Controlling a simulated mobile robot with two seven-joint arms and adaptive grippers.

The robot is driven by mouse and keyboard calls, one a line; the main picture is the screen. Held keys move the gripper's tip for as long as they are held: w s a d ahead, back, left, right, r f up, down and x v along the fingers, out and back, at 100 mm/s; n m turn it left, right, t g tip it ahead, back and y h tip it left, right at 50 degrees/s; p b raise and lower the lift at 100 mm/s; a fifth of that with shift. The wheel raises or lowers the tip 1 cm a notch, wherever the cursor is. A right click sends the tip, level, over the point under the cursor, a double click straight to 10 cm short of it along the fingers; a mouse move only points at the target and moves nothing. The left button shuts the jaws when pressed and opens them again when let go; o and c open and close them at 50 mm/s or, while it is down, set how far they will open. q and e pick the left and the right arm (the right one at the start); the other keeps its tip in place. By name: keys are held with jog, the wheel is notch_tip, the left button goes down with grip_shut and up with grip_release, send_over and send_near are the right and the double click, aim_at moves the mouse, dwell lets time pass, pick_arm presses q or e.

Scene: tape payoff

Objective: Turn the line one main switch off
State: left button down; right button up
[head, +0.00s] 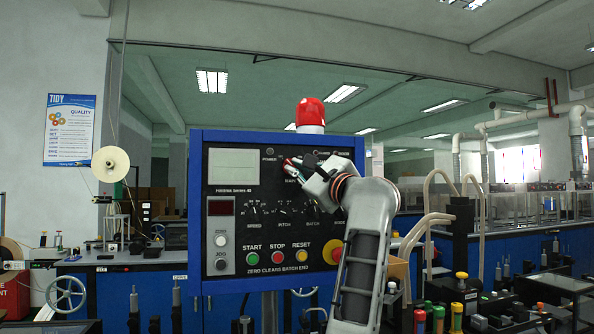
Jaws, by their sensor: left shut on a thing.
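The line one control panel (232,235) is a black face in a blue frame, upright in the middle of the head view. My left gripper (292,168) is at its upper middle, beside the partly hidden "MAIN" label. It is shut on the main switch (288,162), of which only a little red shows between the fingers. The switch's position cannot be told, since the fingers cover it. My left arm covers the panel's right side. My right gripper is not in view.
Below the gripper are the speed (253,209), pitch and batch knobs. Lower are the green start (253,258), red stop (277,257) and yellow reset buttons, and a red emergency knob (334,252). A red beacon (310,113) tops the panel. Benches stand on both sides.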

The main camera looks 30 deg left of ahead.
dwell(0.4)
pick_arm(q)
jog(key=c, duration=2.2)
grip_release()
jog(key=shift+o, duration=0.2)
